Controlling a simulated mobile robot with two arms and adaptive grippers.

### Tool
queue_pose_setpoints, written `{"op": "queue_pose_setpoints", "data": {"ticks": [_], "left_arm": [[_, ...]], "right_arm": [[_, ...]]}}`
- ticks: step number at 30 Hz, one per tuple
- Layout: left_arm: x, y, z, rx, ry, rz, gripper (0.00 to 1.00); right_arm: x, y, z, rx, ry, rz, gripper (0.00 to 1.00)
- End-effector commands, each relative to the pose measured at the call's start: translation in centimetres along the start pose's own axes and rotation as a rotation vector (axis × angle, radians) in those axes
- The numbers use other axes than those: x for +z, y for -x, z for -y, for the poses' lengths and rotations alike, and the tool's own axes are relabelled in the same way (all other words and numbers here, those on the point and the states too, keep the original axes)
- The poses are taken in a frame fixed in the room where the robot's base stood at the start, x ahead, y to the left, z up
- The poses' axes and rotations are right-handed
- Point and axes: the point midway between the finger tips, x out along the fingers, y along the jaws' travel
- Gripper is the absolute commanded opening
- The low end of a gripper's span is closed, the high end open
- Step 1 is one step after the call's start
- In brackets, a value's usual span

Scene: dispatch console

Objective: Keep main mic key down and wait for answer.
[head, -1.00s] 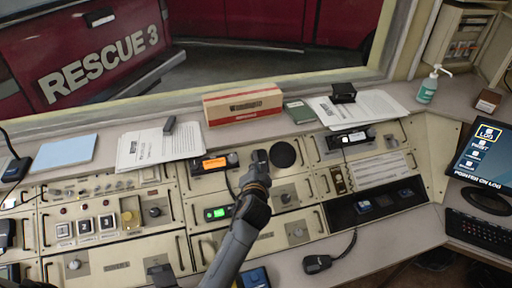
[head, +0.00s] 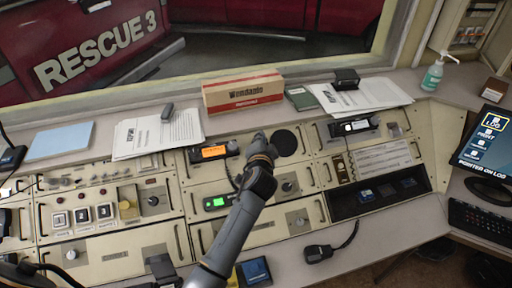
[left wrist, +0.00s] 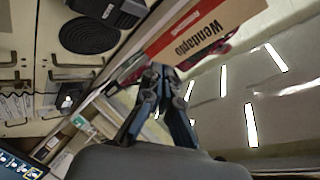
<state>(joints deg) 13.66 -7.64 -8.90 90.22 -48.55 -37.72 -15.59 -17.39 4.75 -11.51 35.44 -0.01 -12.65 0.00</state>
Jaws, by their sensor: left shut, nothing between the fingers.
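My left gripper (head: 262,140) is shut and empty. In the head view it appears between the radio with the orange display (head: 213,152) and the round black speaker disc (head: 285,142). Its fingers also show in the left wrist view (left wrist: 161,85), in front of the window side, with the speaker disc (left wrist: 90,35) off to the upper left. A black hand microphone (head: 319,253) lies at the console's front right. I cannot tell which is the main mic key. My right gripper does not show.
Papers (head: 158,135), a sanitizer bottle (head: 433,76), a monitor (head: 485,140) and keyboard (head: 480,217) surround the console. Key blocks (head: 82,215) sit at left.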

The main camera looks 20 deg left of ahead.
Motion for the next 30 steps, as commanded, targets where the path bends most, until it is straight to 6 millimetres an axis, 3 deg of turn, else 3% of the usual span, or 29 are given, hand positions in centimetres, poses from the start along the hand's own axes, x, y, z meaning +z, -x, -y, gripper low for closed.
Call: {"op": "queue_pose_setpoints", "data": {"ticks": [1, 3, 12, 30], "left_arm": [[0.8, -0.8, -0.9, -0.001, -0.001, 0.000, 0.00], [1.3, -1.5, -1.5, -0.001, -0.001, -0.001, 0.00], [2.9, -3.8, -3.0, -0.001, 0.000, 0.001, 0.00], [3.1, -4.3, -3.1, 0.000, 0.000, 0.000, 0.00]], "right_arm": [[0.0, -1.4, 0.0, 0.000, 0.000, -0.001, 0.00], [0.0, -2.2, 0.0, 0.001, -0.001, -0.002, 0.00], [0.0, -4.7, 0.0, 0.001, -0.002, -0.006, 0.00], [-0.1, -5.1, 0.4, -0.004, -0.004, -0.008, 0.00]]}}
